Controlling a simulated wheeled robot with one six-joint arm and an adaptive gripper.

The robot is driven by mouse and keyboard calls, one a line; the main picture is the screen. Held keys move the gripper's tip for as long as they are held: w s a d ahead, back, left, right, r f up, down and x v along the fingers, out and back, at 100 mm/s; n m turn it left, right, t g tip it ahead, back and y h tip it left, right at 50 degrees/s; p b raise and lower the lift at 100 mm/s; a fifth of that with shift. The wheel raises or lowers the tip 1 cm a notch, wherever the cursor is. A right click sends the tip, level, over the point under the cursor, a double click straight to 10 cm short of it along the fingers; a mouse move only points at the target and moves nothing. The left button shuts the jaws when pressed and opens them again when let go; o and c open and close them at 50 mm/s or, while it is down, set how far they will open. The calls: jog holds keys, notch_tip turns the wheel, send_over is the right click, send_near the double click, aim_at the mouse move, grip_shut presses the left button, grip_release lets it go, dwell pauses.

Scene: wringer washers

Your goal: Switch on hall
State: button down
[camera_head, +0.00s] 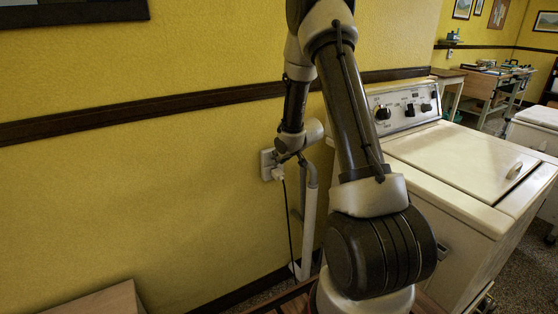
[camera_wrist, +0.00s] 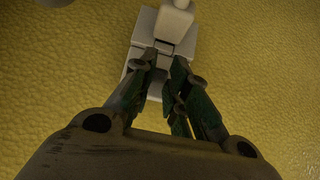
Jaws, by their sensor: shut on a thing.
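A white wall plate (camera_head: 266,164) is fixed to the yellow wall left of the washer. A white plug (camera_head: 278,174) with a dark cord hanging from it sits at the plate's lower part. In the wrist view the plate (camera_wrist: 141,58) is straight ahead, with a pale block (camera_wrist: 174,23) standing out from it. My gripper (camera_head: 282,157) is at the plate, just above the plug. In the wrist view my gripper's fingertips (camera_wrist: 165,62) are close together over the plate, shut on a small fitting there. The fingers hide most of that fitting, and I cannot tell its exact shape.
A cream washer (camera_head: 465,160) with a knobbed control panel (camera_head: 405,105) stands right of my arm. A wooden top (camera_head: 95,303) is at the lower left. The wall left of the plate is clear below a dark rail.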

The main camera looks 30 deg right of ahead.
dwell(0.3)
jog(key=c, duration=1.4)
grip_release()
jog(key=shift+r, duration=0.1)
jog(key=v, duration=1.2)
jog(key=shift+w+a+r, duration=0.1)
jog(key=shift+w, duration=0.05)
